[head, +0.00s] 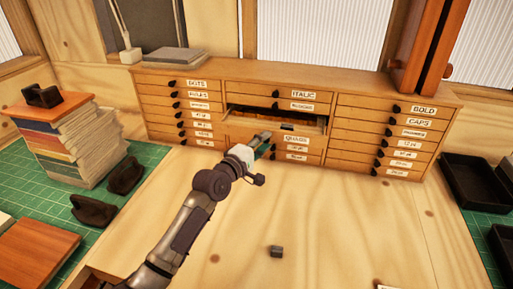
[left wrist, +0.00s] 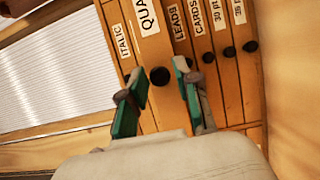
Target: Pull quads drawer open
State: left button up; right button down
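The quads drawer (head: 309,143) is in the middle column of the wooden drawer cabinet (head: 331,140). Its front stands out from the cabinet, and a dark open interior shows above it. In the left wrist view the quads drawer front (left wrist: 150,45) carries a partly cut-off label. Its round black knob (left wrist: 160,76) sits between the fingers of my left gripper (left wrist: 159,90). The green-padded fingers are apart, with gaps visible on both sides of the knob. In the head view my left gripper (head: 264,140) is at the drawer front. My right gripper is not in view.
Closed labelled drawers surround the quads drawer. A small dark block (head: 276,252) lies on the bare wooden tabletop in front. A paper stack (head: 80,145) stands at left, and black trays (head: 474,182) at right. A grey slab (head: 170,56) lies on the cabinet top.

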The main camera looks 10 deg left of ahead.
pick_arm(q)
jog(key=v, duration=1.1)
jog(key=shift+s+a, duration=0.15)
jog(key=shift+s, duration=0.15)
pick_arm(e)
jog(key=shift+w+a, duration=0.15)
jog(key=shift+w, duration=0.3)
pick_arm(q)
jog(key=shift+f, duration=0.1)
